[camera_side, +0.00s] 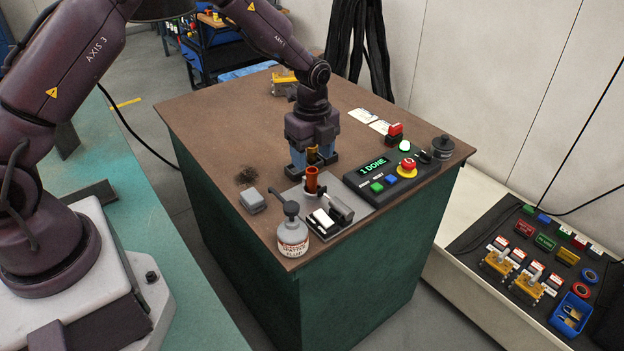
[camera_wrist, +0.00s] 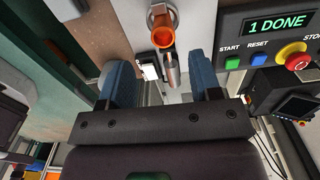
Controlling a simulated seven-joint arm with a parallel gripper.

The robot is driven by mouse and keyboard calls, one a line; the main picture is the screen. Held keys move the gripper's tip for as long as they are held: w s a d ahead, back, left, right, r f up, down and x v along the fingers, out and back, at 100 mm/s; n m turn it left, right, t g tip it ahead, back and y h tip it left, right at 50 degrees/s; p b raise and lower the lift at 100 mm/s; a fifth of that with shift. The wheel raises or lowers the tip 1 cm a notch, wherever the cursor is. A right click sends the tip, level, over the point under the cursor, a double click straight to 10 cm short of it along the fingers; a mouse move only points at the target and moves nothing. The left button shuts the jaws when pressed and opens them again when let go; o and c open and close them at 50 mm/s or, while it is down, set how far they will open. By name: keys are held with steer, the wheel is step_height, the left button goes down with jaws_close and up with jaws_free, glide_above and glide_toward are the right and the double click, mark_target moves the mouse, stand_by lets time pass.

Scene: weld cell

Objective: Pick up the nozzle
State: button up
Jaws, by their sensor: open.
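The nozzle looks to be the copper-orange tube (camera_side: 311,180) standing upright on a grey plate (camera_side: 350,224) near the table's front corner. In the wrist view its round open orange end (camera_wrist: 163,37) shows at top centre, beyond my fingertips. My gripper (camera_side: 313,164) points down just behind the tube in the side view, blue fingers apart. In the wrist view my gripper (camera_wrist: 158,68) is open, with the tube's end beyond the gap and nothing visibly grasped.
A control box (camera_side: 378,178) reading "1 DONE" with a red stop button (camera_side: 408,166) stands right of the plate. A labelled grey bottle (camera_side: 292,232) and small grey block (camera_side: 252,201) stand left. A grey cylinder (camera_side: 342,209) sits close by. The table's (camera_side: 215,120) left part is mostly clear.

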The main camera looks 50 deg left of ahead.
mark_target(312, 170)
steer(key=f, duration=0.4)
steer(key=a+f, duration=0.1)
steer(key=f, duration=0.1)
steer(key=shift+w+f, duration=0.25)
steer(key=shift+w, duration=0.05)
jaws_close()
steer(key=shift+r, duration=0.15)
